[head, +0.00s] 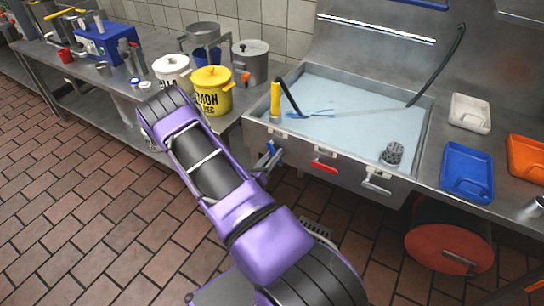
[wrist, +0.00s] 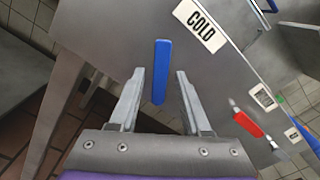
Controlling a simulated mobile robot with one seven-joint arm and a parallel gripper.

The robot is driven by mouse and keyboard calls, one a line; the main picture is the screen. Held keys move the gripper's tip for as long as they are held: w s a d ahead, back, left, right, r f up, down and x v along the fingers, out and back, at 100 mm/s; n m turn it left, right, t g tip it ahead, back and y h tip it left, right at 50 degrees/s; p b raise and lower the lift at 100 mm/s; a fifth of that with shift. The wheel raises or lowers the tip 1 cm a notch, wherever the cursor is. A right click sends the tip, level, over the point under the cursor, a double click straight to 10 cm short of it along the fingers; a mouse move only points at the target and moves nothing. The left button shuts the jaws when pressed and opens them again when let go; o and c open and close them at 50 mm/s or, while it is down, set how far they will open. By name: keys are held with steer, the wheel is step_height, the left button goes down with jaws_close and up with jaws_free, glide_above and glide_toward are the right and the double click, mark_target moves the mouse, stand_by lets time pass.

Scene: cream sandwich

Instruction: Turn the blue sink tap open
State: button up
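The blue tap handle (wrist: 161,60) is a flat bar on the grey sink front, below a white COLD label (wrist: 200,25). In the wrist view it points down the picture between the two fingers of my gripper (wrist: 160,74), which is open with a gap on each side. The fingers do not appear to touch the handle; how deep it sits between them I cannot tell. In the head view the blue handle (head: 271,147) shows small at the sink's left front, and my purple arm hides most of my gripper.
A red handle (head: 324,167) and a grey handle (head: 376,187) sit farther right on the sink front. The sink basin (head: 340,95) holds pale water. A yellow pot (head: 212,90) stands on the left counter. A red-ended drum (head: 448,248) is under the right counter.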

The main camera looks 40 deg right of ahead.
jaws_close()
stand_by(1.2)
